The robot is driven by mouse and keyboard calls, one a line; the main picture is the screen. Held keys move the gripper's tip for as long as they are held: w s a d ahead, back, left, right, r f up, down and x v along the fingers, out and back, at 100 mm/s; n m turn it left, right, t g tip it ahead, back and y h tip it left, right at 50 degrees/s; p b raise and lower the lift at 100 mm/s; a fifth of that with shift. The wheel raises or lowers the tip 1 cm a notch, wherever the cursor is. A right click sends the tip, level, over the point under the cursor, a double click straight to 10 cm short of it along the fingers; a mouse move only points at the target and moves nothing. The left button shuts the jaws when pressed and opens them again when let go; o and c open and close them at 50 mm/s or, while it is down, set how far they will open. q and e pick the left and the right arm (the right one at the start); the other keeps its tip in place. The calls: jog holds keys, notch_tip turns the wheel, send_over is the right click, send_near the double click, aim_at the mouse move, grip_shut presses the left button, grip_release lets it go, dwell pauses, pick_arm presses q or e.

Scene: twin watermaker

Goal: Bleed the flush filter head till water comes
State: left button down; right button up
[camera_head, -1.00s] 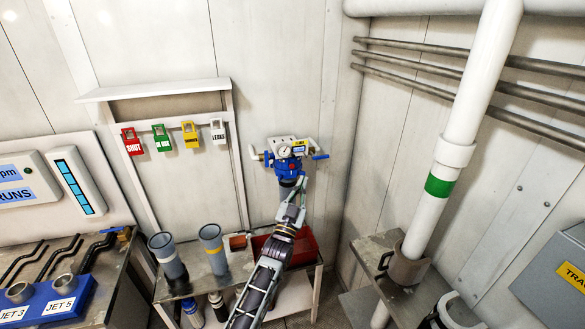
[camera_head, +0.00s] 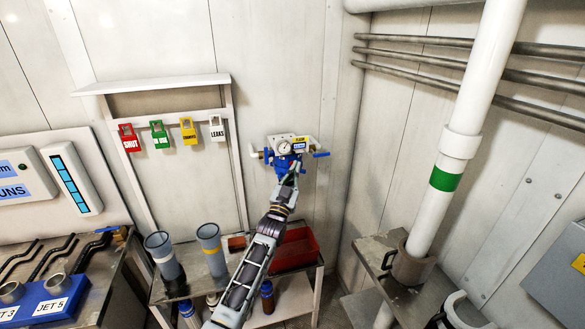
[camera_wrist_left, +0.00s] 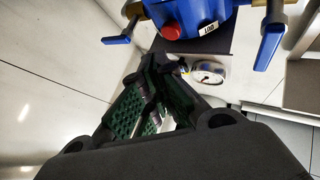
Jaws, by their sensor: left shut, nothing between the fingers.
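My left gripper (camera_head: 291,173) is shut and empty, just in front of the head's lower part. Its fingertips (camera_wrist_left: 168,65) appear below the red button; contact cannot be told.
Below stands a bench (camera_head: 190,283) with two grey cups (camera_head: 163,252) (camera_head: 210,247) and a red tray (camera_head: 297,252). Coloured tags (camera_head: 160,134) hang on a rack at left. A white pipe (camera_head: 450,155) with a green band rises at right.

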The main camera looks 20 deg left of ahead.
pick_arm(q)
jog(key=shift+w+a, duration=0.25)
jog(key=shift+w, duration=0.1)
pick_arm(e)
jog(key=shift+w+d+f, duration=0.15)
jog(key=shift+d+f, duration=0.05)
jog(key=shift+d, duration=0.7)
jog(key=shift+a, duration=0.1)
jog(key=shift+a, duration=0.75)
jog(key=shift+d, duration=0.2)
pick_arm(q)
jog(key=shift+w+a+r, duration=0.1)
jog(key=shift+w, duration=0.05)
pick_arm(e)
jog(key=shift+d+f, duration=0.1)
jog(key=shift+d, duration=0.5)
pick_arm(q)
jog(key=shift+w+a, duration=0.1)
